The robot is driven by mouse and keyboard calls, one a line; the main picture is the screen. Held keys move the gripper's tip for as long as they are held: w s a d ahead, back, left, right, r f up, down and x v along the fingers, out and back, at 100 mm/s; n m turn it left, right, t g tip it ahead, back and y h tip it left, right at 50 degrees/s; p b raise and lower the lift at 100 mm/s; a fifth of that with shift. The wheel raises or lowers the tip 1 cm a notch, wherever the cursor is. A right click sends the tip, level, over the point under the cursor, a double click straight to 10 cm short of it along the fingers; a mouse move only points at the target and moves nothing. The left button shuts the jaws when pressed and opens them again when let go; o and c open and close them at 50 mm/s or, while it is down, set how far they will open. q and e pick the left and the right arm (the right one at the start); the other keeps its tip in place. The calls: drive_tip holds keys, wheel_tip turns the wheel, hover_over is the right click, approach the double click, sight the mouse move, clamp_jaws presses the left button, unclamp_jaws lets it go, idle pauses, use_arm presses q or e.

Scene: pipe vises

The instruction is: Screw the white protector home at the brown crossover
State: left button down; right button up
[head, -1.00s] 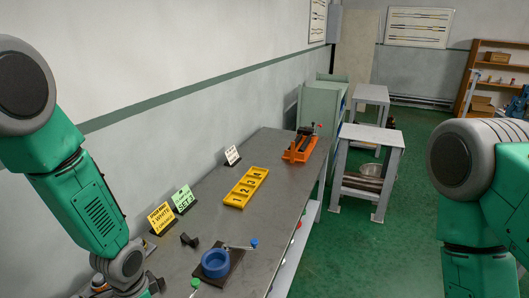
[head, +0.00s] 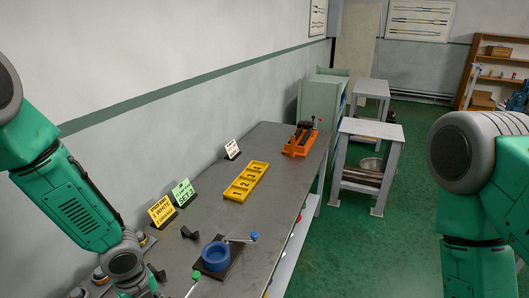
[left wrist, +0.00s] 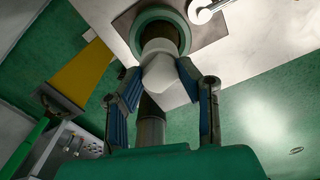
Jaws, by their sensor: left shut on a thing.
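In the left wrist view the white protector (left wrist: 170,82) sits between the two blue-padded fingers of my left gripper (left wrist: 160,70), which is shut on it. Directly beyond the protector is the end of a brown crossover (left wrist: 160,46), standing inside a green ring vise (left wrist: 145,17). The protector overlaps the crossover's end and looks roughly in line with it. How far it is threaded on cannot be seen. In the head view my left arm reaches down to the bottom left, with the gripper cut off. My right gripper is not in view.
On the bench (head: 215,205) are a blue ring vise (head: 215,256), a yellow numbered tray (head: 246,182), an orange vise (head: 300,142) and several sign cards, including a yellow one (head: 162,212). A dark block (head: 189,232) lies near the cards. The middle of the bench is clear.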

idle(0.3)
use_arm(q)
drive_tip(key=m, duration=0.4)
drive_tip(key=shift+m, duration=0.3)
drive_tip(key=m, duration=0.3)
drive_tip(key=c, duration=1.4)
unclamp_jaws()
drive_tip(key=shift+o, duration=0.2)
